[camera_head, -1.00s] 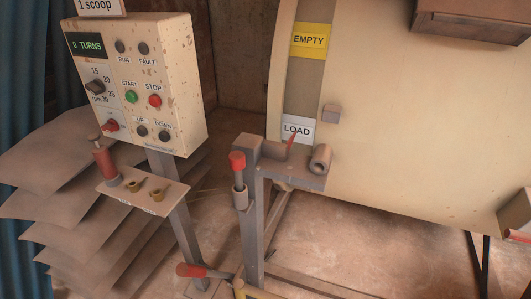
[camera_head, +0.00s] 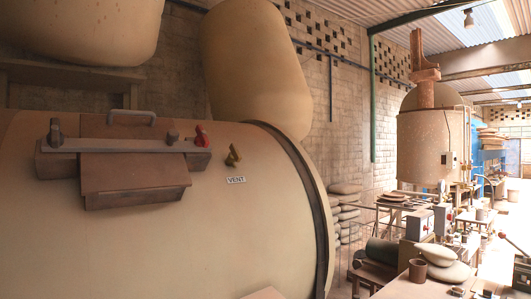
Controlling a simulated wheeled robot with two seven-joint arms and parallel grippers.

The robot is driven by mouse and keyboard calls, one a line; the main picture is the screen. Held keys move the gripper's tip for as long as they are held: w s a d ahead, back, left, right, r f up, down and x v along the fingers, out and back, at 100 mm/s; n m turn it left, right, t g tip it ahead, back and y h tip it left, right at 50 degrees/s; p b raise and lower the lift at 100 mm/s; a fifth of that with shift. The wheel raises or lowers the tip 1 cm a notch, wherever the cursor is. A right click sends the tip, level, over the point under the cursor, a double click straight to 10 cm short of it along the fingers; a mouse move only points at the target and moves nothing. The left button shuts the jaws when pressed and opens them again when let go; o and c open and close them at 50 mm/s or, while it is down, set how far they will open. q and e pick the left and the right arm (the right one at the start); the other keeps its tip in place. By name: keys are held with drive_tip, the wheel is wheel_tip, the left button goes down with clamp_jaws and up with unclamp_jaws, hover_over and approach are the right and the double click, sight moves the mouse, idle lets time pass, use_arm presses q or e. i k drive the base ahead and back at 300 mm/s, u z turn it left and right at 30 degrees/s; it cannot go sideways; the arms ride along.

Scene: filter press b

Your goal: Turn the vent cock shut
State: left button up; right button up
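Whether the cock is open or shut I cannot tell. Neither of my grippers is in view.
A dark band (camera_head: 300,180) rings the drum's right end. Benches, sacks (camera_head: 440,262) and a tank (camera_head: 430,145) stand right.

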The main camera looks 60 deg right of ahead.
sight(235, 155)
drive_tip(key=z, duration=2.4)
drive_tip(key=k, duration=0.95)
drive_tip(key=z, duration=0.75)
drive_tip(key=i, duration=1.5)
drive_tip(key=u, duration=1.2)
